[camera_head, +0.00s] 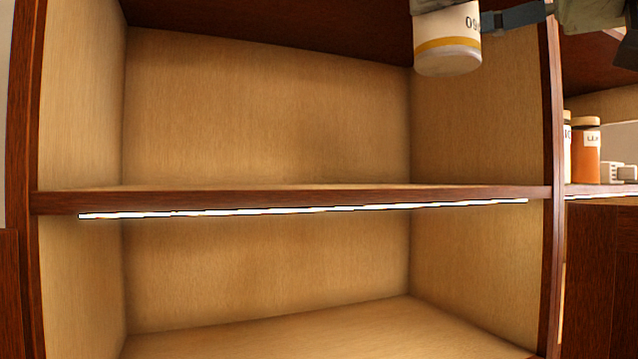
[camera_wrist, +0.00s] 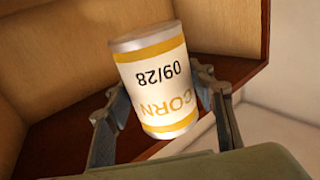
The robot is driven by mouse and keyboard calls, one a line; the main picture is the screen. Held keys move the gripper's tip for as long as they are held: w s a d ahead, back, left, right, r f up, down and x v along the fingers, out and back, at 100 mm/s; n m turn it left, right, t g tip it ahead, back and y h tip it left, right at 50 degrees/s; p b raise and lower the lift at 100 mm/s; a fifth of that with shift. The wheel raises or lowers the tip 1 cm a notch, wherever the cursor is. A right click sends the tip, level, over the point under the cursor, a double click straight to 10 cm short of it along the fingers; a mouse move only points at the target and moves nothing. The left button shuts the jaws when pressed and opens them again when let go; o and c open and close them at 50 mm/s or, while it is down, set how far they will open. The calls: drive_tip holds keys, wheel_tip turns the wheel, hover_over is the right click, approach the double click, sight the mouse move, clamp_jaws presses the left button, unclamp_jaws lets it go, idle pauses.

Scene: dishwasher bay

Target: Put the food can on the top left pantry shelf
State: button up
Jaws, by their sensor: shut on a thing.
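The food can (camera_head: 447,50) is a white cylinder with yellow bands. In the wrist view the can (camera_wrist: 155,85) shows the words "CORN" and "09/28" upside down. My gripper (camera_wrist: 160,92) is shut on it, one finger on each side. In the head view my gripper (camera_head: 484,20) reaches in from the top right, and the can's top is cut off by the frame edge. The can hangs above the level of the pantry shelf (camera_head: 290,197), near the right side of the upper compartment. I cannot tell how far inside it is. The upper compartment is empty where visible.
A dark red-brown panel (camera_head: 270,25) lies over the upper compartment. A dark upright divider (camera_head: 552,130) stands right of it. Beyond it, an orange jar (camera_head: 586,152) and other items stand on the adjoining shelf. The lower compartment (camera_head: 270,270) looks empty.

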drive_tip(key=w+a+f, duration=0.1)
drive_tip(key=w+f, duration=0.3)
drive_tip(key=w+a+f, duration=0.1)
drive_tip(key=w+f, duration=0.2)
drive_tip(key=w, duration=0.2)
drive_tip(key=w+a+f, duration=0.1)
drive_tip(key=w+f, duration=0.3)
drive_tip(key=shift+w+a+f, duration=0.2)
drive_tip(key=shift+a+f, duration=0.1)
drive_tip(key=shift+a, duration=0.05)
drive_tip(key=shift+f, duration=0.6)
drive_tip(key=shift+f, duration=0.2)
drive_tip(key=o, duration=1.6)
drive_tip(key=shift+c, duration=0.2)
